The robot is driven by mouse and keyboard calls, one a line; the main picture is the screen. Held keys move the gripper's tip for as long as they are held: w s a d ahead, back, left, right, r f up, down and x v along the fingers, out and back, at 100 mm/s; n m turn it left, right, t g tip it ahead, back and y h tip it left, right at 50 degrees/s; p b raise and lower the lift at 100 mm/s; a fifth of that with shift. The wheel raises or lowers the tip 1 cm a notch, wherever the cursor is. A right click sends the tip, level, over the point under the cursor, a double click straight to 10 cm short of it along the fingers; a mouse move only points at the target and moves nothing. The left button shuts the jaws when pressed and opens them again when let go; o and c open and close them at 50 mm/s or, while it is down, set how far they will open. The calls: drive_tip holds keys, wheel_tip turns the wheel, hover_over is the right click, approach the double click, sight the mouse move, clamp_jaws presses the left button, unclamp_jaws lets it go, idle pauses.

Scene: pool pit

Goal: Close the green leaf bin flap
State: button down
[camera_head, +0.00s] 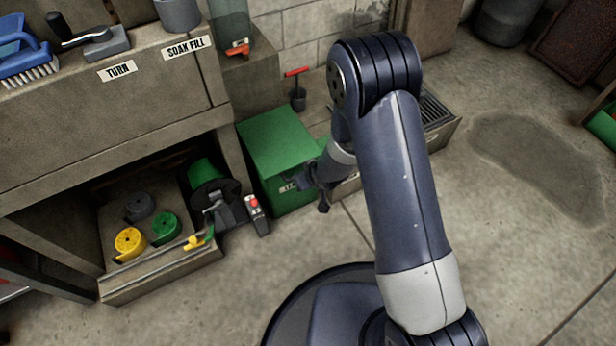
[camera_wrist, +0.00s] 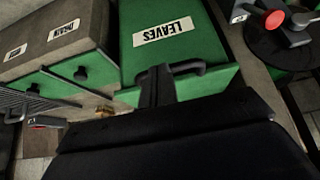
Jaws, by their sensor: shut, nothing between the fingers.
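The green leaf bin (camera_head: 272,150) stands on the floor beside the grey bench, with a flat-looking green top and a small label on its front. In the wrist view its green face (camera_wrist: 205,30) carries a white LEAVES label, with a dark handle bar (camera_wrist: 190,68) near the lower edge. I cannot tell whether the flap is fully shut. My gripper (camera_head: 324,203) hangs at the bin's front right in the head view. In the wrist view my gripper (camera_wrist: 155,86) is shut and empty, its fingertips at or very near the handle; contact is unclear.
A black hose reel (camera_head: 210,190) and a small box with a red button (camera_head: 256,213) are left of the bin. An open tray (camera_head: 165,270) holds yellow, green and dark round pieces.

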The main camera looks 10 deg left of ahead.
drive_tip(key=s+d+r+p, duration=0.1)
drive_tip(key=s+d+r, duration=0.1)
drive_tip(key=s+d, duration=0.4)
drive_tip(key=shift+s+d+r+p, duration=0.25)
drive_tip(key=shift+s+d+p, duration=0.15)
drive_tip(key=shift+s, duration=0.55)
drive_tip(key=w+a+f+b, duration=0.4)
drive_tip(key=w+a, duration=0.3)
drive_tip(key=w, duration=0.1)
drive_tip(key=shift+w+f, duration=0.15)
drive_tip(key=shift+f, duration=0.15)
drive_tip(key=shift+r, duration=0.1)
